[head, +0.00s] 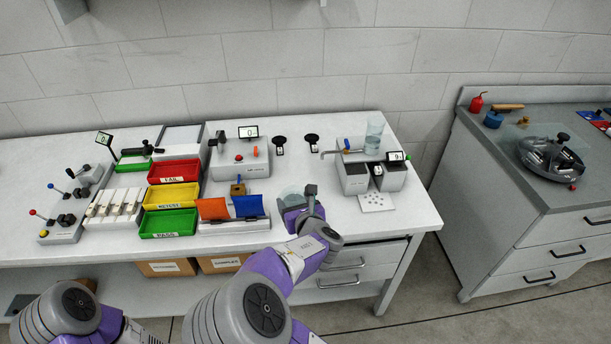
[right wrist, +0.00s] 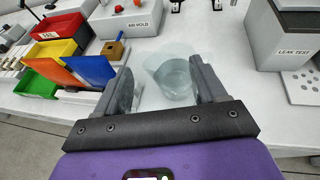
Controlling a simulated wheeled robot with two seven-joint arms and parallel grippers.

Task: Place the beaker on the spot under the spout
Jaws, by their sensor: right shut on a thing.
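The clear glass beaker (head: 290,194) is near the front of the white bench, right of the blue flap. My right gripper (head: 302,198) is shut on it. In the right wrist view, the beaker (right wrist: 172,75) is between the two fingers of the gripper (right wrist: 162,82); I cannot tell whether its base touches the bench. A thin spout (head: 329,153) juts left from the grey leak test unit (head: 353,182), farther back and right of the beaker. I cannot make out a marked spot beneath it. My left arm shows at lower left, its gripper out of view.
A clear water cylinder (head: 374,136) stands on the leak test unit. A perforated plate (head: 377,202) lies before it. Red (head: 174,171), yellow and green bins and the orange flap (head: 213,209) are left. Bare bench lies between the beaker and the spout.

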